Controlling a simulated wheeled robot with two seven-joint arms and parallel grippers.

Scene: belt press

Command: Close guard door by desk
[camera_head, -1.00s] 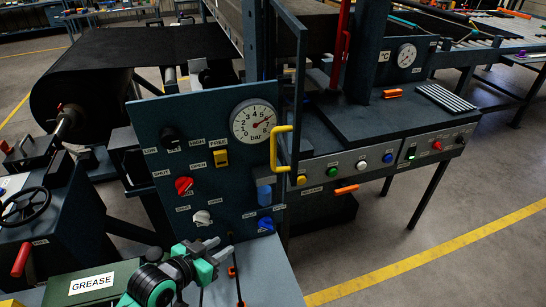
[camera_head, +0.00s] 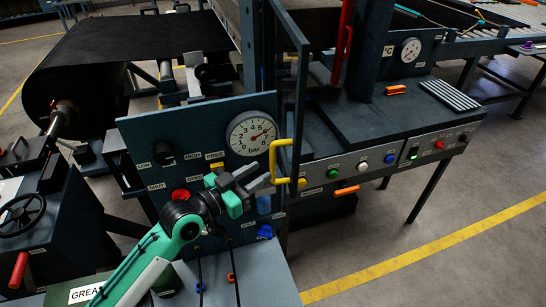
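The guard door (camera_head: 290,75) is a dark framed panel seen nearly edge-on beside the gauge panel, standing out toward me. Its yellow handle (camera_head: 273,160) is a U-shaped bar on the near edge. My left gripper (camera_head: 262,183) is raised in front of the gauge panel, with its grey fingers pointing right at the lower part of the handle. The fingertips are at or very near the handle; I cannot tell whether they touch it. The finger gap is too small to judge. My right gripper is out of view.
The gauge panel (camera_head: 140,135) with a pressure gauge (camera_head: 252,133), knobs and switches is behind my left arm. A desk with push buttons (camera_head: 334,171) extends right of the door. A grease box (camera_head: 88,290) is at lower left. Open floor lies at lower right.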

